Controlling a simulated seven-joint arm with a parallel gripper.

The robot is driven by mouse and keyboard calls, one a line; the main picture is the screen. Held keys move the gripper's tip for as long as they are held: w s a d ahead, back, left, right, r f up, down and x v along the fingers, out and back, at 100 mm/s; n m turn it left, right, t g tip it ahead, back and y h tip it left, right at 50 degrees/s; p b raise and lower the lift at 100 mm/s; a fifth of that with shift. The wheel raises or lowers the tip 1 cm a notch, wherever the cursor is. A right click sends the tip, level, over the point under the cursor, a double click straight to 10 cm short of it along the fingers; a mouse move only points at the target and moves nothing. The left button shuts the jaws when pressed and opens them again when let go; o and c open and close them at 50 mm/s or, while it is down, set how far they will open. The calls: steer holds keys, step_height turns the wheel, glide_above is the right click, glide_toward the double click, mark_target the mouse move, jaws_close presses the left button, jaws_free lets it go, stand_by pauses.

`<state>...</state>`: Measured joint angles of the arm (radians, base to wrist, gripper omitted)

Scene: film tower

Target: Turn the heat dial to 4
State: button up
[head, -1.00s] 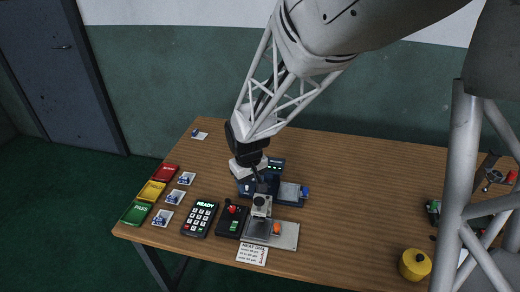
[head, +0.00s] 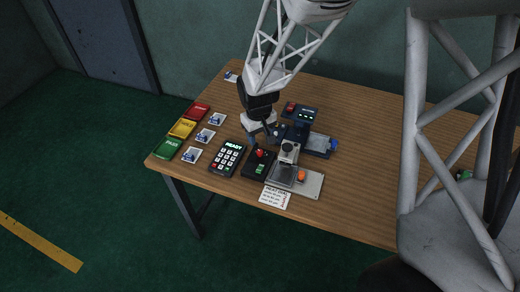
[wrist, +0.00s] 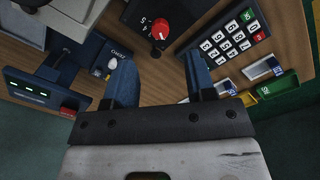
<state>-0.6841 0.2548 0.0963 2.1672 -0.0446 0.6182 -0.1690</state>
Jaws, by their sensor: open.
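The heat dial is a red knob (head: 259,154) on a black box with a green switch below it, near the middle of the table. In the wrist view the red knob (wrist: 160,27) stands beyond my fingertips, with small white digits, including 4 and 5, to its left. Its exact setting is too small to read. My gripper (head: 264,134) is just behind the black box in the head view. In the wrist view my gripper (wrist: 161,62) is open and empty, its dark blue fingers apart and the knob ahead of the gap, not touched.
A keypad (head: 230,156) reading READY stands left of the dial. A grey device (head: 287,153) on a metal plate stands right, and a blue machine (head: 318,142) behind it. A printed card (head: 275,196) lies in front. Coloured trays (head: 183,128) line the left edge.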

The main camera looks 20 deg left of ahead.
mark_target(260, 152)
steer(key=shift+w+d+f, duration=0.1)
steer(key=shift+f, duration=3.6)
steer(key=c, duration=0.9)
steer(key=shift+c, duration=0.2)
